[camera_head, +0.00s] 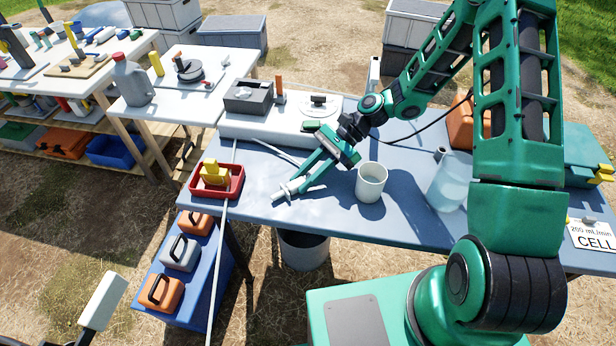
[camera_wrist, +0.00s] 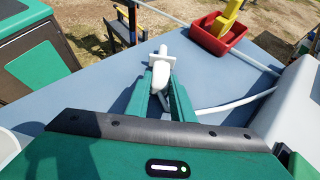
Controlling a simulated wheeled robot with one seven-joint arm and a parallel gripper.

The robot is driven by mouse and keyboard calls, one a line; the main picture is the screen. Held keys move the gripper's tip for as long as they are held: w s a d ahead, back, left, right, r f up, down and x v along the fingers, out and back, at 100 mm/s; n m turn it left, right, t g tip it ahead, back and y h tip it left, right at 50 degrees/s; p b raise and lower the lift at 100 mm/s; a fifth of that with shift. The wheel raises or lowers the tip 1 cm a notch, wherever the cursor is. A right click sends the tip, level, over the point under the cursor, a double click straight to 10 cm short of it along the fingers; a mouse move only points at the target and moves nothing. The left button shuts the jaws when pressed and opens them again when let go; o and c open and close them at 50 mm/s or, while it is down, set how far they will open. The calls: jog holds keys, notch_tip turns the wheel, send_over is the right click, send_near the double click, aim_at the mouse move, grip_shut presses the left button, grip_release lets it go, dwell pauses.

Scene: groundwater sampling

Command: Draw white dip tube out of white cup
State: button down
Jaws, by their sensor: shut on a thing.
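The white cup (camera_head: 370,184) stands upright on the blue-grey table; its open mouth faces up and no tube shows rising from it. My gripper (camera_head: 284,190) is low over the front-left part of the table, left of the cup and apart from it. It is shut on a white piece with a small cross-shaped end, which I take to be the white dip tube (camera_wrist: 160,66). In the wrist view my gripper (camera_wrist: 159,82) has its two green fingers on either side of this piece. The fingers hide part of it.
A red tray (camera_head: 238,187) with a yellow block stands at the table's left end. Thin white tubing (camera_head: 220,250) runs past it and over the edge. A clear container (camera_head: 450,182) stands right of the cup. A grey bucket (camera_head: 303,252) is below the front edge.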

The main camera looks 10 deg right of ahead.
jog(key=shift+s+f, duration=0.15)
jog(key=shift+f, duration=0.35)
jog(key=c, duration=1.5)
grip_release()
jog(key=shift+o, duration=0.2)
jog(key=shift+s, duration=0.15)
jog(key=shift+d, duration=0.1)
jog(key=v, duration=1.1)
jog(key=shift+w+r, duration=0.35)
jog(key=shift+w, duration=0.05)
jog(key=shift+a, duration=0.25)
